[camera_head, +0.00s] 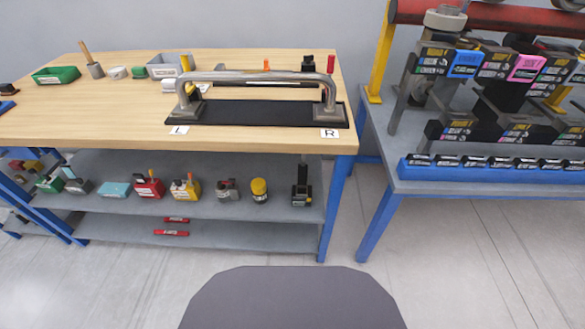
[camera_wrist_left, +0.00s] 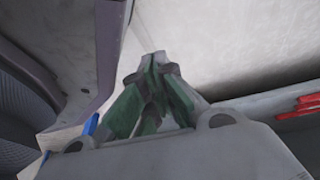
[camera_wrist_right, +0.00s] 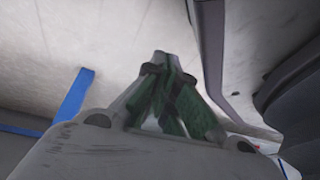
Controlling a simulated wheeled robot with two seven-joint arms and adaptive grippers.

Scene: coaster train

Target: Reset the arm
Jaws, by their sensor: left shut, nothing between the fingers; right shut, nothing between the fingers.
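My left gripper (camera_wrist_left: 154,62) shows in the left wrist view with its green and grey fingers shut and nothing between them. My right gripper (camera_wrist_right: 160,58) shows in the right wrist view, also shut and empty. Both point at bare pale floor, and each is beside a grey part of my own body. Neither arm shows in the head view. A metal coaster bar (camera_head: 258,77) stands on a black base plate (camera_head: 258,113) on the wooden table, between the L label (camera_head: 179,130) and the R label (camera_head: 330,133). Both grippers are away from it.
The wooden table (camera_head: 90,125) holds a green bin (camera_head: 56,75) and small tools, with stocked shelves (camera_head: 120,212) below. The floor (camera_head: 450,270) ahead is clear.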

